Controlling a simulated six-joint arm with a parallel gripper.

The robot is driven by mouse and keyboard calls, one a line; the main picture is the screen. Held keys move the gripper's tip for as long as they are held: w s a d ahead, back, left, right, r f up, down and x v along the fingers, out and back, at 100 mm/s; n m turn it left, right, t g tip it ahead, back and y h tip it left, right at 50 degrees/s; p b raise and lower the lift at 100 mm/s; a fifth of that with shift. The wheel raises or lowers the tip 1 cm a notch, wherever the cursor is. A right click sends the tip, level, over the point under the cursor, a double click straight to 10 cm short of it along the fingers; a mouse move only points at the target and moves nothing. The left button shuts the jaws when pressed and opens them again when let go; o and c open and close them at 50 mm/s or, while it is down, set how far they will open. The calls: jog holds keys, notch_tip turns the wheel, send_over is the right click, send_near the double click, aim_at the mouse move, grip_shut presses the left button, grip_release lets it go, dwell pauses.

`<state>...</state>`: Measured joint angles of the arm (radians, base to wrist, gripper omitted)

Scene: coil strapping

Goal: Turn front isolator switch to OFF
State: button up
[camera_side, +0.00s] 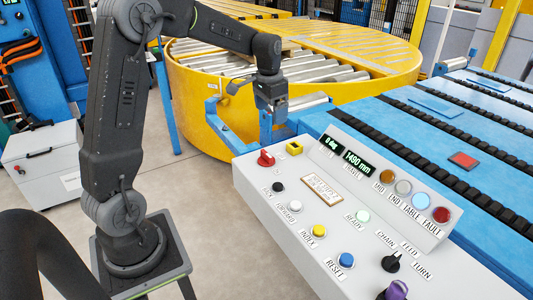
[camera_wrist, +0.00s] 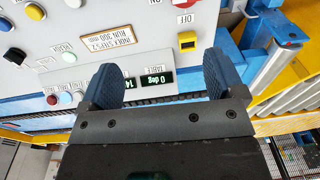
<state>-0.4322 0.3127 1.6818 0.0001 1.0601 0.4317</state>
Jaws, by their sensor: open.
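A red rotary knob (camera_side: 266,158), which looks like the isolator switch, sits at the far left corner of the sloped white control panel (camera_side: 250,185). Its pointing direction is too small to tell. My gripper (camera_side: 272,118) hangs above and behind the knob, apart from the panel. In the wrist view my gripper (camera_wrist: 160,78) has its two blue-grey fingers spread with nothing between them.
A yellow block with a dark square (camera_side: 294,148) sits beside the red knob. Several buttons, lamps, a display (camera_side: 358,162), a black selector (camera_side: 391,261) and a purple knob (camera_side: 396,291) crowd the panel. A yellow roller turntable (camera_side: 205,105) and blue conveyor (camera_side: 400,115) stand behind.

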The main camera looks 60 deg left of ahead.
jog(key=g, duration=0.1)
send_near(266, 153)
notch_tip(266, 153, down, 10)
jog(key=shift+a+r, duration=0.1)
jog(key=shift+c, duration=0.2)
jog(key=c, duration=0.9)
